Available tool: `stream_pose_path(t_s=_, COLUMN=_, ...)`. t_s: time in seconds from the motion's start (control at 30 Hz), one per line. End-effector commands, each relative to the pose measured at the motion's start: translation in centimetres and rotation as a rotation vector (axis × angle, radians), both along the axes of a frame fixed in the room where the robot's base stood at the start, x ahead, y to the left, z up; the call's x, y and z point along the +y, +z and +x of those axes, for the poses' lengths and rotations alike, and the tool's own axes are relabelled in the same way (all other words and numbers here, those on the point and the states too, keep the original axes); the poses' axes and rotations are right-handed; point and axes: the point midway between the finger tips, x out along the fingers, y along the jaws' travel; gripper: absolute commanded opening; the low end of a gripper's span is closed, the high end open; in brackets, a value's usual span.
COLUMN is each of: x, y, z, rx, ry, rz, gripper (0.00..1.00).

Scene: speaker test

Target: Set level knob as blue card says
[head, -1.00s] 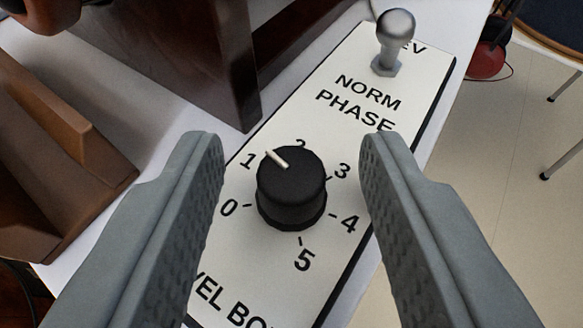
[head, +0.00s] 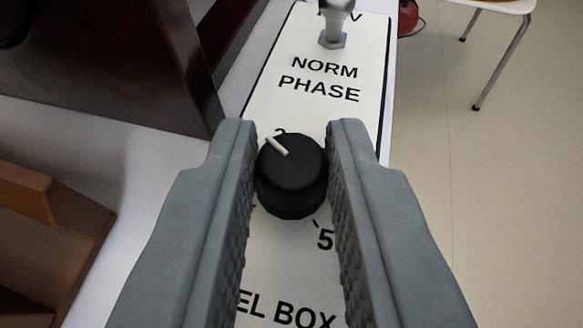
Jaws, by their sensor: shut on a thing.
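The level knob (head: 291,185) is black with a white pointer line, on a white panel (head: 345,118). My gripper (head: 291,165) is shut on it, one finger on each side. The pointer aims up and left, just left of the mark 2 (head: 280,132), which is partly hidden by the knob. The 5 (head: 325,239) shows below right. My fingers hide the other numbers. The blue card is not in view.
A metal toggle switch (head: 333,28) stands at the panel's top, above "NORM PHASE". A dark wooden object (head: 150,70) and a brown one (head: 50,225) stand at left on the white table. A chair (head: 490,50) is beyond it over the floor.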

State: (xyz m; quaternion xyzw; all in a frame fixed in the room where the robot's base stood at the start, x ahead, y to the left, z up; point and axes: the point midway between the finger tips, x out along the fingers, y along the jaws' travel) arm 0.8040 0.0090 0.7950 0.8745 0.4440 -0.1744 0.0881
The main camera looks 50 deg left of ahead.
Motion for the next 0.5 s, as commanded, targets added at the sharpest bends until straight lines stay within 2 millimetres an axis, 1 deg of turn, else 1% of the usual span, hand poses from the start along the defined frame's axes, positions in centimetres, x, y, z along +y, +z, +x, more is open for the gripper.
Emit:
stream_pose_path(t_s=0.2, x=0.34, y=0.12, z=-0.34, rx=0.000, ry=-0.204, rz=0.001, gripper=0.00)
stream_pose_path(t_s=0.5, x=0.61, y=0.08, z=-0.47, rx=0.000, ry=-0.415, rz=0.001, gripper=0.00)
